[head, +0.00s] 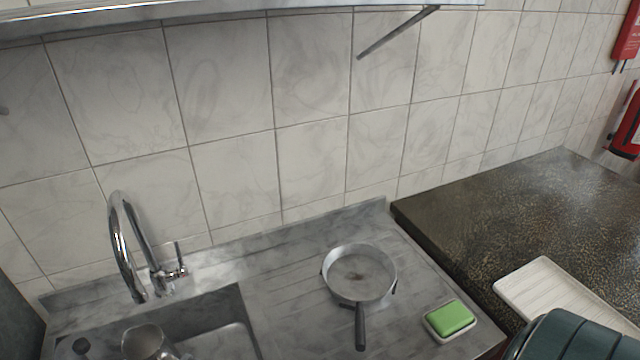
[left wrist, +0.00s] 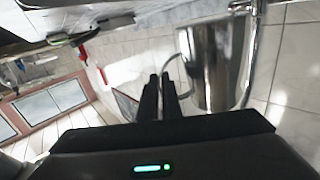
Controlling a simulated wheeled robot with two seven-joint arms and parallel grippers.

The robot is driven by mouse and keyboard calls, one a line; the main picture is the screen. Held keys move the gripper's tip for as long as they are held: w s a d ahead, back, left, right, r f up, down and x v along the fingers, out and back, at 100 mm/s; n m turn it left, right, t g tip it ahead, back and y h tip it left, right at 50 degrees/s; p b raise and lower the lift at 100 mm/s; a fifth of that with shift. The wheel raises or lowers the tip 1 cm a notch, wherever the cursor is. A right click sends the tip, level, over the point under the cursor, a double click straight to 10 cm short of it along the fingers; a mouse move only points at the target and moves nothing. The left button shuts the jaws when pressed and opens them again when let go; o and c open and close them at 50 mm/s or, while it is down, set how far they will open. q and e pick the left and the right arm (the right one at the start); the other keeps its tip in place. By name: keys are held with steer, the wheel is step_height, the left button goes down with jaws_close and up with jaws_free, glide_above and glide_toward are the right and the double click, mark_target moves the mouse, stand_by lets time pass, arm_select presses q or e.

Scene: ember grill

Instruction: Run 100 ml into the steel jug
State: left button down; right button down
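The steel jug (head: 143,342) is in the sink at the bottom left of the head view, just below the chrome tap's spout (head: 139,296). The tap's lever (head: 181,262) stands at its right side. In the left wrist view the shiny jug (left wrist: 213,70) fills the right of centre, with its looped handle on its left. My left gripper's dark fingers (left wrist: 160,96) are close together at that handle and look shut on it. The chrome tap (left wrist: 252,55) runs close beside the jug there. No water stream shows. The jug's inside cannot be read. My right gripper is not in view.
A pan (head: 360,273) sits on the drainboard, its handle toward the front. A green sponge (head: 450,318) lies in a white dish. A white tray (head: 550,290) and a dark green ridged object (head: 575,338) are at the right. The dark counter (head: 500,210) behind is clear.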

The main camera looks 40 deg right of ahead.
arm_select(q)
steer(key=shift+r, duration=0.1)
stand_by(0.3)
steer(key=shift+r, duration=3)
steer(key=shift+a, duration=0.1)
